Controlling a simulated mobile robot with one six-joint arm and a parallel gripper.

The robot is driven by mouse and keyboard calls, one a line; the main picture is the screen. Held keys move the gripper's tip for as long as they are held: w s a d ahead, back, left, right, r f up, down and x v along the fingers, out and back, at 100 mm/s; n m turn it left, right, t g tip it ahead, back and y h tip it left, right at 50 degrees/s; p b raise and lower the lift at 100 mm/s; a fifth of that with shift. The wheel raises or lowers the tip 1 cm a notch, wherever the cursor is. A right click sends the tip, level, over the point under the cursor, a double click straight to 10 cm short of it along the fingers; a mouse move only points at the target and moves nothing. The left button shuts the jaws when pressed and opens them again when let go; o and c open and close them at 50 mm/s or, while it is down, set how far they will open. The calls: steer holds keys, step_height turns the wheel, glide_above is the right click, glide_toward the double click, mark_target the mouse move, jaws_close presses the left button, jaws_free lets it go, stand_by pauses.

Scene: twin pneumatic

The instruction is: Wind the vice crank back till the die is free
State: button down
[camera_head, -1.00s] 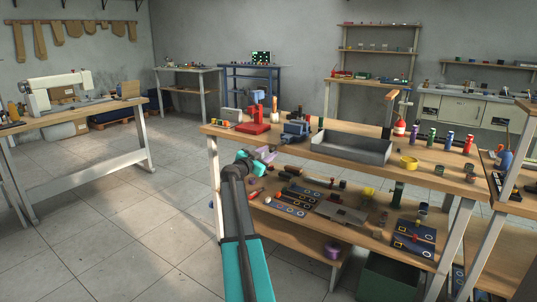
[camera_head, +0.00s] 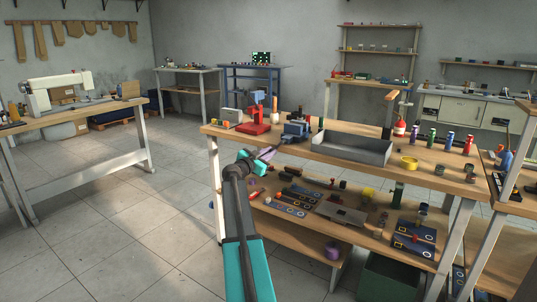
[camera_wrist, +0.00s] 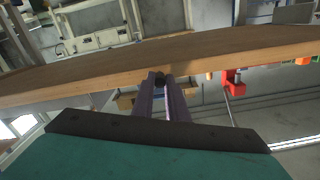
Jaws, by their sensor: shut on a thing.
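The vice (camera_head: 295,130), blue-grey, stands at the front edge of the upper workbench in the head view. My gripper (camera_head: 270,153) is just below and in front of it, close to the bench edge. In the wrist view my gripper's two purple fingers (camera_wrist: 161,80) are close together, shut on a small dark knob (camera_wrist: 160,84), which looks like the end of the crank. The rest of the crank is hidden or too small to tell. The die cannot be made out in either view.
The wooden bench top (camera_head: 225,133) has its edge (camera_wrist: 90,80) right by my fingertips. A red press (camera_head: 256,122) stands left of the vice. A grey tray (camera_head: 350,149) lies to its right. A lower shelf holds many small parts. The floor at left is clear.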

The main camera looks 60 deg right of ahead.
mark_target(283, 141)
steer(key=shift+s+d+n, duration=0.15)
steer(key=shift+d+n, duration=0.05)
steer(key=shift+n, duration=0.1)
steer(key=shift+s+f+b, duration=0.1)
steer(key=shift+b, duration=0.3)
